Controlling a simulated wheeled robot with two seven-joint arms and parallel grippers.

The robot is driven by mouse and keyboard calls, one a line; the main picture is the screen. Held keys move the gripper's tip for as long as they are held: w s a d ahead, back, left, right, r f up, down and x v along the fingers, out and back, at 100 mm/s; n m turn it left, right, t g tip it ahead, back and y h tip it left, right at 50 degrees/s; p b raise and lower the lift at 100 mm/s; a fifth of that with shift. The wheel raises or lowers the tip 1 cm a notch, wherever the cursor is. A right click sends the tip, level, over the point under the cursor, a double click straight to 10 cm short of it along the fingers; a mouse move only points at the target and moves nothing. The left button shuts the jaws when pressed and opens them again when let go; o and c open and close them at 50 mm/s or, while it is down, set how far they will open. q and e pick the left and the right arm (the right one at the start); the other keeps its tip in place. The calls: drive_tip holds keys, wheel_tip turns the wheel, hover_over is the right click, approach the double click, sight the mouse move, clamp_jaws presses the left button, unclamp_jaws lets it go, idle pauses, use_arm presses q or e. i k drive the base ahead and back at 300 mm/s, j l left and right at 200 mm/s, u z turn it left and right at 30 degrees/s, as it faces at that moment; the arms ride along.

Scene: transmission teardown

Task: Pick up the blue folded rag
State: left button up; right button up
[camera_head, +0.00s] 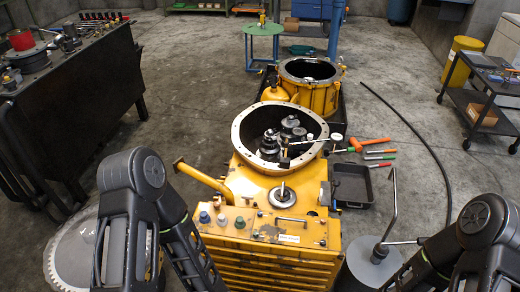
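I cannot make out a blue folded rag for certain in the head view. Black links of my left arm show at lower left and of my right arm at lower right. Neither gripper can be seen.
A yellow transmission housing (233,182) with an open round flange stands in the centre, another housing (322,97) behind it. A black bench (90,75) is at left, a dark cart (484,93) at right. Tools and a black tray (352,187) lie right of centre.

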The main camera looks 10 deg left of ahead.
sight(495, 79)
drive_tip(key=z, duration=0.3)
drive_tip(key=i+l+z, duration=0.15)
drive_tip(key=l, duration=0.25)
drive_tip(key=i+l+z, duration=0.1)
drive_tip(key=l, duration=0.25)
drive_tip(key=i+l+z, duration=0.15)
drive_tip(key=l, duration=0.2)
drive_tip(key=i+l+z, duration=0.15)
drive_tip(key=l, duration=0.2)
drive_tip(key=i+l+z, duration=0.5)
drive_tip(key=i, duration=0.3)
drive_tip(key=i+l+z, duration=0.25)
drive_tip(key=i, duration=0.2)
drive_tip(key=i+u, duration=0.35)
drive_tip(key=i, duration=0.2)
drive_tip(key=i+u, duration=0.35)
drive_tip(key=i, duration=0.2)
drive_tip(key=i+l+u, duration=0.35)
drive_tip(key=i, duration=0.15)
drive_tip(key=i+j+u, duration=0.2)
drive_tip(key=i, duration=0.6)
drive_tip(key=i+u, duration=0.2)
drive_tip(key=i, duration=0.55)
drive_tip(key=i+u, duration=0.25)
drive_tip(key=i, duration=0.55)
drive_tip(key=i+l+u, duration=0.2)
drive_tip(key=i, duration=0.6)
